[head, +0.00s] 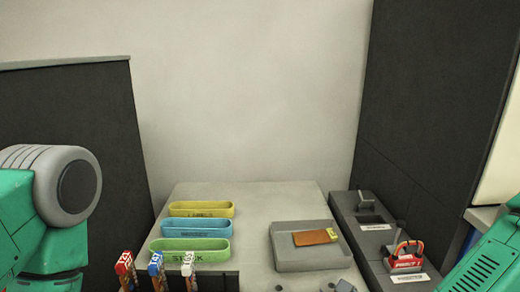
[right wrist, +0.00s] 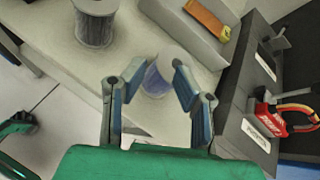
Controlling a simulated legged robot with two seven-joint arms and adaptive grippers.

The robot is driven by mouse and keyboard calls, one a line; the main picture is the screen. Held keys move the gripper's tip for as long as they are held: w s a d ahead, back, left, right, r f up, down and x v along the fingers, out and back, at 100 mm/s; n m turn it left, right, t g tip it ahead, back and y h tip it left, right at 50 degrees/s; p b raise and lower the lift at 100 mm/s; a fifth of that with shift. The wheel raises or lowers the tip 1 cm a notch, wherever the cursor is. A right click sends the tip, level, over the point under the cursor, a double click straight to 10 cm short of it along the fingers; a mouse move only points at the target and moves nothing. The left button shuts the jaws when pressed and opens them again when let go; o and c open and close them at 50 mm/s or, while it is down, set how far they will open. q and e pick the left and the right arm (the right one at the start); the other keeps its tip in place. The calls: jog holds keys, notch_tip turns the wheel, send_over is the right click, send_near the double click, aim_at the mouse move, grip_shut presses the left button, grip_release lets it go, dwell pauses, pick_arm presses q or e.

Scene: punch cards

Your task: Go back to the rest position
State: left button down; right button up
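My right gripper (right wrist: 157,76) shows in the right wrist view with its two fingers spread apart. A pale, bluish round object (right wrist: 156,80) shows between and beyond the fingertips; the fingers do not appear closed on it. In the head view only a green part of my right arm (head: 487,262) shows at the lower right edge. My left arm (head: 45,205), green with a grey round joint, shows at the left edge; its gripper is outside the head view.
A pale table (head: 255,200) holds yellow (head: 201,214), blue (head: 196,234) and green (head: 190,258) trays. Red, blue and white-topped items stand in front. A dark console (head: 375,240) with a red device (head: 405,262) is at right.

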jog(key=s+d+f+n+g, duration=0.4)
jog(key=s+f+n+g, duration=0.2)
jog(key=s+f+n, duration=0.8)
jog(key=s+d+f+n+g+h, duration=0.1)
jog(key=s+d+f+n+g, duration=0.1)
jog(key=s+d+n, duration=0.3)
jog(key=s+d+f+n+g+h, duration=0.1)
jog(key=s+d+n, duration=0.4)
jog(key=n, duration=0.5)
jog(key=shift+s+f+g+h, duration=0.35)
jog(key=shift+s+g+h, duration=0.45)
jog(key=shift+s, duration=0.3)
jog(key=shift+a, duration=0.25)
jog(key=shift+d, duration=0.15)
